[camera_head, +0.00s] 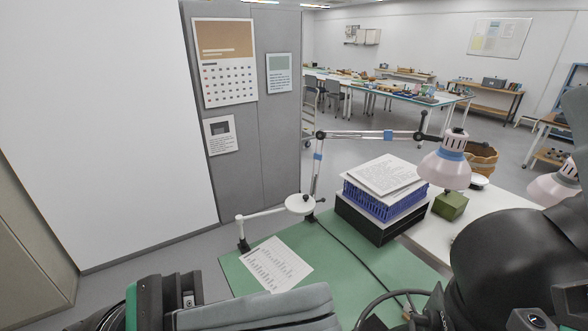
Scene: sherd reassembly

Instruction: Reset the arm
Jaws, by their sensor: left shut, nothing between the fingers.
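My left gripper (168,300) is at the bottom left edge of the view, close to the camera and only partly in frame. It is shut and empty, and it is in front of the green work mat (335,272), apart from the things on it. My right arm fills the lower right corner as large dark links. I cannot make out my right gripper's fingers there. No sherds can be made out in this view.
A printed sheet (264,263) lies on the mat. A blue basket with papers (385,199) sits on a black box (365,222). A pink lamp head (446,165) hangs above a green block (449,206). A cable crosses the mat.

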